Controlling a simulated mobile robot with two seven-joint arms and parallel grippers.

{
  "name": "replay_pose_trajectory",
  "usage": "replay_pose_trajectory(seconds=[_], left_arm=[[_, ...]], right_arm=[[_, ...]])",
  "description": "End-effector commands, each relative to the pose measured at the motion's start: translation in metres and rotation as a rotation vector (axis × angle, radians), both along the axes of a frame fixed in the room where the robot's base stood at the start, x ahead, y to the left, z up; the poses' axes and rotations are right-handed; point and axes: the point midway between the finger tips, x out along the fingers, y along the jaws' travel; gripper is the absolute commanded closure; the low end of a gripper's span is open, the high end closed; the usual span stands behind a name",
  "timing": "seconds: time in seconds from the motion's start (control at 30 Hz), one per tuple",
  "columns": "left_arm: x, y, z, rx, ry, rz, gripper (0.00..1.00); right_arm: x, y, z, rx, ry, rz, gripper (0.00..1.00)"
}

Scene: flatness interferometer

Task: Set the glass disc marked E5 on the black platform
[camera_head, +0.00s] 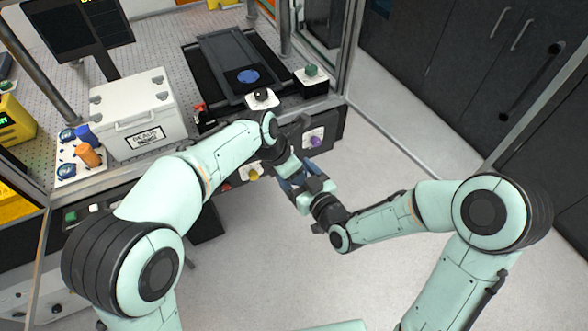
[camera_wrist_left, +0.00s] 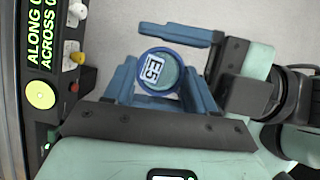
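The glass disc marked E5 (camera_wrist_left: 154,70) is round, with a blue rim and a white label facing the left wrist camera. My left gripper (camera_wrist_left: 162,85) has its blue fingers against either side of the disc. My right gripper (camera_wrist_left: 165,65) comes in from the right, one finger above the disc and one near its lower edge; whether these touch it is unclear. In the head view both grippers meet over the floor in front of the bench, left (camera_head: 291,184) and right (camera_head: 305,186), and hide the disc. A black platform (camera_head: 235,88) with a blue round patch lies inside the bench frame.
A white lidded box (camera_head: 135,115) stands left of the platform. A small white block with a black knob (camera_head: 262,98) and a dark block with a green knob (camera_head: 311,77) stand near the bench's front edge. Metal posts frame the bench. The floor at right is clear.

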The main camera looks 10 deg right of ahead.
Motion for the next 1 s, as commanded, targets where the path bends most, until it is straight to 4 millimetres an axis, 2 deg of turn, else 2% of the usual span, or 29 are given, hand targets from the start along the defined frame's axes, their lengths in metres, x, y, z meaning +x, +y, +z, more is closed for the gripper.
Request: replay_pose_trajectory(seconds=[0.33, 0.47, 0.57, 0.67, 0.77, 0.87, 1.0], left_arm=[[0.0, 0.0, 0.0, 0.0, 0.0, -0.001, 0.8], [-0.001, -0.001, 0.0, -0.001, 0.001, -0.002, 0.8], [-0.001, -0.001, 0.0, -0.001, 0.001, -0.002, 0.8], [-0.001, -0.001, 0.0, -0.001, 0.001, -0.002, 0.8], [-0.001, -0.001, 0.0, -0.001, 0.001, -0.002, 0.8], [-0.001, -0.001, 0.0, -0.001, 0.001, -0.002, 0.8], [-0.001, -0.001, 0.0, -0.001, 0.001, -0.002, 0.8]], right_arm=[[0.0, 0.0, -0.002, 0.0, 0.007, -0.001, 0.1], [0.0, -0.004, -0.023, 0.008, 0.076, -0.012, 0.1], [-0.004, -0.01, -0.06, 0.022, 0.199, -0.031, 0.1], [-0.015, -0.018, -0.11, 0.044, 0.367, -0.06, 0.1], [-0.034, -0.026, -0.162, 0.07, 0.554, -0.097, 0.1], [-0.06, -0.034, -0.21, 0.096, 0.739, -0.138, 0.1], [-0.108, -0.041, -0.27, 0.135, 1.003, -0.203, 0.1]])
